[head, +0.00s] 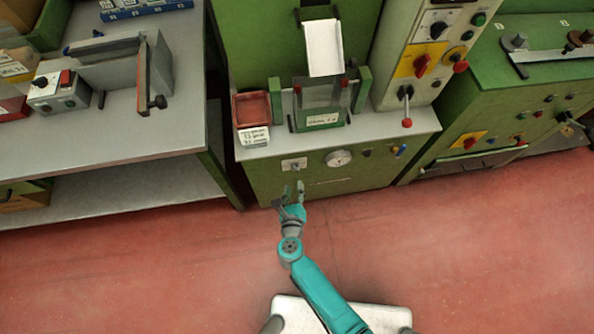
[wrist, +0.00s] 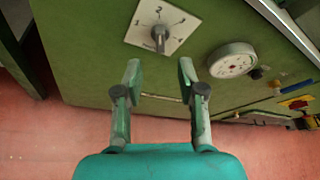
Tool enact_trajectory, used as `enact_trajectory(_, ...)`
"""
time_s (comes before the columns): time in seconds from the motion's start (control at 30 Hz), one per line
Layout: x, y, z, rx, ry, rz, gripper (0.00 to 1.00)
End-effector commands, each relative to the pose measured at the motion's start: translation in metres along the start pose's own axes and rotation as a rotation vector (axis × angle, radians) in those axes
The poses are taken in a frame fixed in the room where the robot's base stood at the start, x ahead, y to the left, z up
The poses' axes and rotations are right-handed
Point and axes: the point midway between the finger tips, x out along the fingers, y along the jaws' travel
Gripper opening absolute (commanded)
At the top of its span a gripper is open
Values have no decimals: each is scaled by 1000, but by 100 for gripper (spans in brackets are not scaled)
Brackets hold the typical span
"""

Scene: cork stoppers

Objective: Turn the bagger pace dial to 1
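The bagger pace dial (wrist: 160,36) is a grey knob on a white square plate (wrist: 137,34) with numbers around it, on the green front panel. It also shows small in the head view (head: 295,165). The knob's bar stands about upright in the wrist view; I cannot tell surely which number it points to. My gripper (wrist: 160,66) is open and empty, its two fingers apart just below the dial in the wrist view, not visibly touching it. In the head view my gripper (head: 293,191) is in front of the panel, below the plate.
A grey workbench (head: 185,140) is at left. The red floor in front is clear.

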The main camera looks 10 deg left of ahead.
Motion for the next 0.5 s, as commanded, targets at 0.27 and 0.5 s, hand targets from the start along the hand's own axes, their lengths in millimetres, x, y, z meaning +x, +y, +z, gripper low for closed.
enact_trajectory(0.27, 51, -1, 1, -2, 0, -2, 40)
enact_trajectory(0.5, 79, -1, 1, -2, -1, -2, 40)
